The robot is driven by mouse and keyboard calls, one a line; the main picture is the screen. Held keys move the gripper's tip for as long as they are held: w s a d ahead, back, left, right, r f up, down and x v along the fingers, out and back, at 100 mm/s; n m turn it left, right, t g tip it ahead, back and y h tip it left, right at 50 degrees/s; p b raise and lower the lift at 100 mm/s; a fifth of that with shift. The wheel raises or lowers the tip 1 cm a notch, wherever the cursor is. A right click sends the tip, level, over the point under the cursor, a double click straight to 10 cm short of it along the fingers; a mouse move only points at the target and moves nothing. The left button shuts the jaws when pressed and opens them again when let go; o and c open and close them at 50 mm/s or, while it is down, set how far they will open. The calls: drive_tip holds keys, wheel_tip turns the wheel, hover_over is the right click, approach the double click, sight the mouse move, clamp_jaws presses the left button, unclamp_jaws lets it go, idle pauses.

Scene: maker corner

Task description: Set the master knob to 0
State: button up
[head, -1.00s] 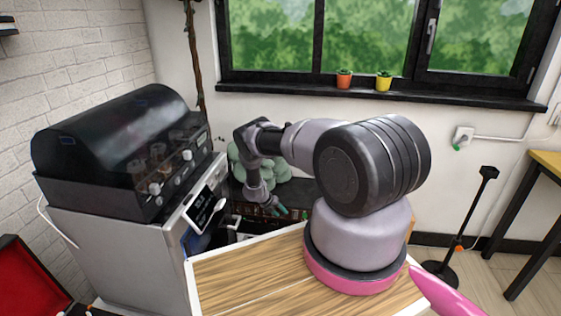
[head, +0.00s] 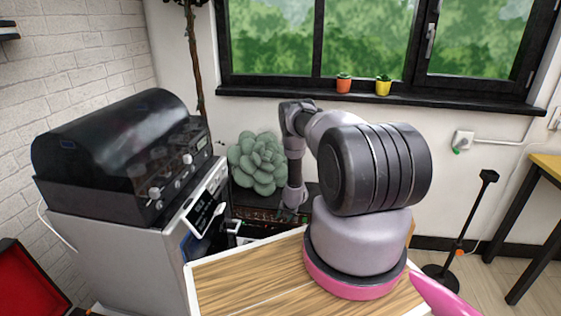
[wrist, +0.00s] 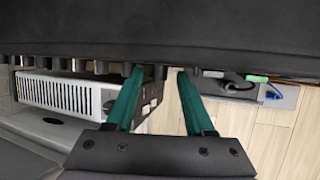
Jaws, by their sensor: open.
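I cannot tell which knob is the master knob. Pale knobs (head: 154,192) show on the front of a black machine (head: 100,150) with a dark, see-through domed lid, at the left in the head view. A low dark unit (head: 262,214) with small details on its front stands at the back centre, partly behind my arm; its markings are too small to read. My gripper (head: 291,213) hangs in front of this unit. In the wrist view my gripper (wrist: 159,76) has two green fingers, apart, with nothing held between them.
A grey cabinet (head: 120,250) carries the black machine. A green succulent (head: 257,163) stands behind the low unit. A wooden-topped surface (head: 245,282) lies in front. The wrist view shows a white vented box (wrist: 60,93) and pale floor (wrist: 250,135).

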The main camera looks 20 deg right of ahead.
drive_tip(key=t+y, duration=0.2)
drive_tip(key=d+m+t+y, duration=0.1)
drive_tip(key=shift+s+f+y, duration=0.3)
drive_tip(key=shift+f+y, duration=0.05)
drive_tip(key=shift+y, duration=0.05)
drive_tip(key=v, duration=1.1)
drive_tip(key=w+a+r+n+y, duration=0.1)
drive_tip(key=w+a+r+n, duration=0.1)
drive_tip(key=r, duration=0.6)
drive_tip(key=w+a+r+n, duration=0.2)
drive_tip(key=w+r+n, duration=0.1)
drive_tip(key=r, duration=0.5)
drive_tip(key=w+a+r+n+y, duration=0.1)
drive_tip(key=w+a+r+n, duration=0.1)
drive_tip(key=r, duration=0.6)
drive_tip(key=shift+w+r+n+y, duration=0.3)
drive_tip(key=shift+w+n, duration=0.25)
drive_tip(key=shift+n, duration=0.65)
